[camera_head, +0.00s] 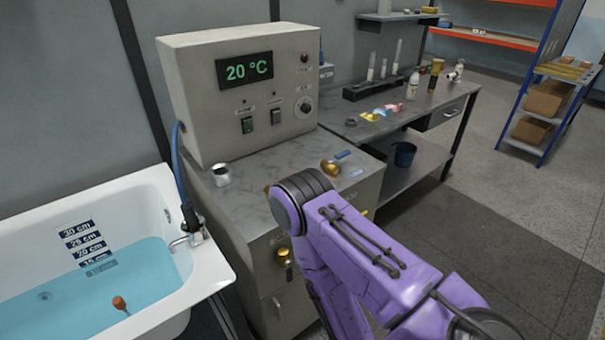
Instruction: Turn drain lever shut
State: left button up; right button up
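A brass valve (331,168) with a blue lever handle (342,155) sits on the grey countertop, beside a small label. A second brass fitting (285,258) is on the front of the cabinet below the counter. I cannot tell which of these is the drain lever. The white bathtub (152,183) at left holds blue water (60,312), with a drain (45,297) visible at its bottom. My purple right arm comes in from the lower right and hides part of the cabinet front. Neither of my grippers shows.
A control box (205,75) reading 20 °C stands on the counter. A metal cup (221,175) is near the counter's left edge. An orange float (119,302) is in the water. A workbench (425,108) with bottles stands behind; open floor is at right.

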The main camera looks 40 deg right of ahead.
aim_at(289, 270)
jog(key=u, duration=0.25)
jog(key=k, duration=0.9)
jog(key=z, duration=1.95)
